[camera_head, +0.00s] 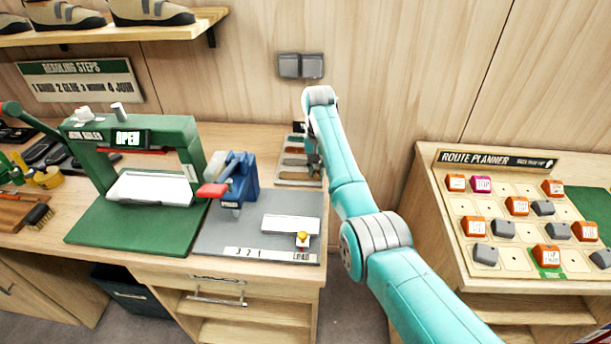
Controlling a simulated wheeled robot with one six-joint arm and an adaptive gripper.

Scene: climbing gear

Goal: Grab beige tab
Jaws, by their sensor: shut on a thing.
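A narrow tray (279,184) with several compartments stands at the back right of the workbench. It holds small flat pieces in brown, tan and greyish tones. My gripper (314,168) is at the tray's right side, low over its compartments, small and partly hidden by my teal arm. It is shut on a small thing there. The held piece is mostly hidden, and I cannot tell its colour or whether it is clear of the tray.
Left of the tray stand a blue press (238,180) with a red handle and a green machine (190,150) reading OPEN. A route planner board (510,190) with several coloured blocks is on the right. A floor gap separates the bench and that cabinet.

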